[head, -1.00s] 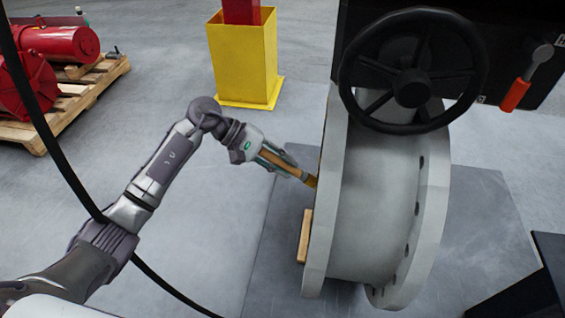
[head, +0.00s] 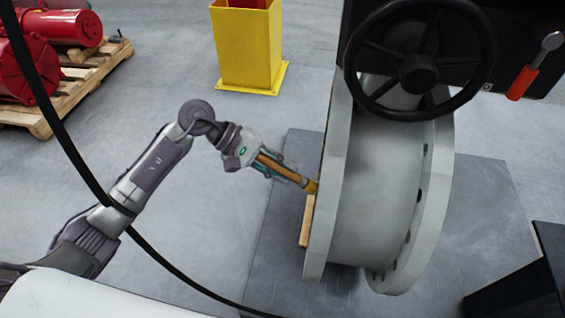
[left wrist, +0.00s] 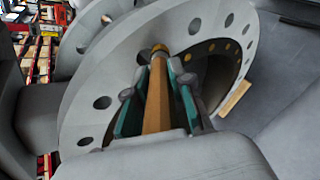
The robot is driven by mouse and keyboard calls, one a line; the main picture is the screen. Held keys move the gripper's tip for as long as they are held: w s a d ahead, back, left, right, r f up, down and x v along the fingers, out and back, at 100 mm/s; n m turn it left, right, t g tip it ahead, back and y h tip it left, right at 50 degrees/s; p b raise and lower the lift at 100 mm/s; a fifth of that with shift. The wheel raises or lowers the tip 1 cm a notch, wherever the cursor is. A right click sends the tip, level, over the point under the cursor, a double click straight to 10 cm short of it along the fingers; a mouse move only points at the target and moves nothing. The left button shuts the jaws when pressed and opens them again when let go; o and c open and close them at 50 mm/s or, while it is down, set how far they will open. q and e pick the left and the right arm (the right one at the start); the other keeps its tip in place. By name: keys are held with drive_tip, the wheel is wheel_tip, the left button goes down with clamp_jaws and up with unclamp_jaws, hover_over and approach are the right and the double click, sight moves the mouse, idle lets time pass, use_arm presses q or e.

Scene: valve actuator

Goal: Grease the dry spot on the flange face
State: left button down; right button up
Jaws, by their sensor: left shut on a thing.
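The valve's large grey flange (head: 325,215) stands upright right of centre in the head view, seen nearly edge-on. Its face with bolt holes shows in the left wrist view (left wrist: 95,115). My left gripper (head: 285,173) is shut on a wooden-handled brush (head: 272,163), also in the left wrist view (left wrist: 156,105). The brush's yellowish tip (head: 311,186) is at the flange's left face; I cannot tell whether it touches. The dry spot cannot be made out. My right gripper is not in view.
A black handwheel (head: 419,74) and an orange-handled lever (head: 522,84) sit above the flange. A wooden block (head: 306,222) is beside the flange's lower left. A yellow post guard (head: 246,48) stands behind. A black cable (head: 75,148) crosses at left.

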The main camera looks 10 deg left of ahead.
use_arm(q)
drive_tip(key=shift+s+r, duration=0.4)
drive_tip(key=shift+s, duration=0.25)
drive_tip(key=shift+s+r, duration=0.35)
drive_tip(key=shift+s, duration=0.25)
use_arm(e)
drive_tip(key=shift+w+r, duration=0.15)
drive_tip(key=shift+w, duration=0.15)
